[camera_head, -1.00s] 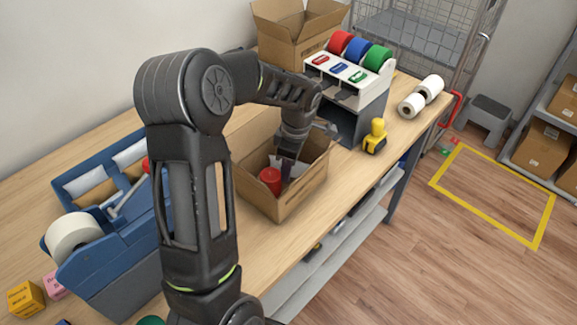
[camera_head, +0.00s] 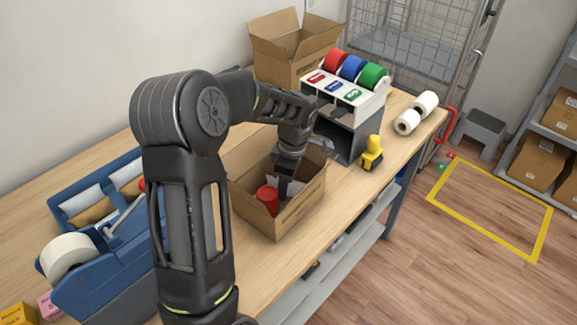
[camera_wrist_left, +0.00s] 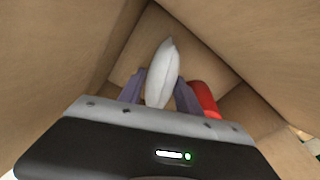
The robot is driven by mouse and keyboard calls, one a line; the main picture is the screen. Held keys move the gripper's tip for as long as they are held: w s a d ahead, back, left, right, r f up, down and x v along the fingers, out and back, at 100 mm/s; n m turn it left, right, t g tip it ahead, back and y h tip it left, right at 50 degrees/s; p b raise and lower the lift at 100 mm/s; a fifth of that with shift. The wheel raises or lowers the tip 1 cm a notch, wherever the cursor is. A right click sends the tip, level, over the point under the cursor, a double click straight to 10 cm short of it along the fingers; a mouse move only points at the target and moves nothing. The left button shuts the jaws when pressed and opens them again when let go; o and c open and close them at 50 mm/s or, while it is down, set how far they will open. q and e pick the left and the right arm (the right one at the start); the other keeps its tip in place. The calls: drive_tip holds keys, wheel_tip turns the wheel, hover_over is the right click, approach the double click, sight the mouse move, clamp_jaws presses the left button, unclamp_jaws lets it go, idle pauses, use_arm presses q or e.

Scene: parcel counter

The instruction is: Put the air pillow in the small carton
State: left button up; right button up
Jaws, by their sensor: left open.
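The open small carton (camera_head: 285,217) stands on the bench. My left gripper (camera_head: 284,188) reaches down into it. In the left wrist view my left gripper (camera_wrist_left: 160,92) is open, one finger on each side of the white air pillow (camera_wrist_left: 164,68). The pillow is inside the carton (camera_wrist_left: 235,35); whether it touches the fingers or the carton floor is unclear. A red cylinder (camera_head: 267,199) is in the carton beside the fingers, and also shows in the wrist view (camera_wrist_left: 206,98). My right gripper is not in view.
A blue holder (camera_head: 112,268) with a white roll (camera_head: 67,257) and white pillows stands at left. Behind the carton are a larger open carton (camera_head: 293,62) and a tape dispenser (camera_head: 362,110). A yellow tool (camera_head: 372,154) stands at right. The carton walls are close around the gripper.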

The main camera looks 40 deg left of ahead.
use_arm(q)
drive_tip(key=r, duration=0.3)
drive_tip(key=d+r+b, duration=0.1)
drive_tip(key=r, duration=0.7)
drive_tip(key=shift+w+d+r, duration=0.15)
drive_tip(key=shift+w, duration=0.1)
drive_tip(key=shift+w, duration=0.1)
